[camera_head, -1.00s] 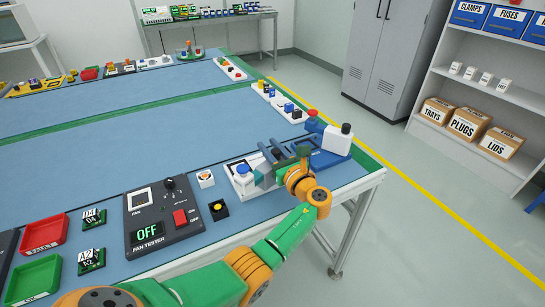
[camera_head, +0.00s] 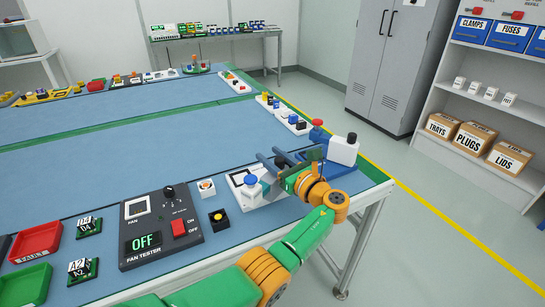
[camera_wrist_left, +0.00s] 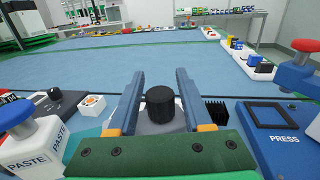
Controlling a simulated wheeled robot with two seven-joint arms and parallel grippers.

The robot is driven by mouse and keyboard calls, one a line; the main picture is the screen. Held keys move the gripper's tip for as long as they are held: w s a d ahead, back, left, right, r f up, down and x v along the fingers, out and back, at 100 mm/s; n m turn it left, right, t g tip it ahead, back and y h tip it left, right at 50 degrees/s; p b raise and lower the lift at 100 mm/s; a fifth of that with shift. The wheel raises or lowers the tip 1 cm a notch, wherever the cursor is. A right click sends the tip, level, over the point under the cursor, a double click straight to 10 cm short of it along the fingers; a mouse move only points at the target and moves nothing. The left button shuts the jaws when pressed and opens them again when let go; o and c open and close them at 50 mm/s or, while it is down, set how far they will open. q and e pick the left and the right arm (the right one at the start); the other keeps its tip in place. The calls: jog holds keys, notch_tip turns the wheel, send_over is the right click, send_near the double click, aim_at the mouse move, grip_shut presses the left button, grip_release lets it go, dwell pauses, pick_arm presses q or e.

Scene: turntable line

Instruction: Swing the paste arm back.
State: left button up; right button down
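My left gripper (camera_head: 281,160) is at the near right corner of the table, between the white PASTE block (camera_wrist_left: 38,150) and the blue press (camera_wrist_left: 275,140). Its two blue fingers stand apart in the left wrist view (camera_wrist_left: 160,90). A round black knob (camera_wrist_left: 160,104) on a pale base sits between them, with narrow gaps on both sides. It looks like the paste arm's handle, but the link to the PASTE block is hidden. The block's blue button (camera_head: 250,181) shows left of the gripper in the head view. My right gripper is not in view.
The press's red knob (camera_head: 317,123) and a white block with a black knob (camera_head: 343,150) stand close on the right. A black finned part (camera_wrist_left: 215,112) sits beside the right finger. The fan tester (camera_head: 160,228) reads OFF at left. The blue table middle (camera_head: 130,130) is clear.

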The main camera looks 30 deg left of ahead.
aim_at(283, 165)
pick_arm(q)
jog(key=shift+o, duration=0.3)
jog(key=v, duration=0.7)
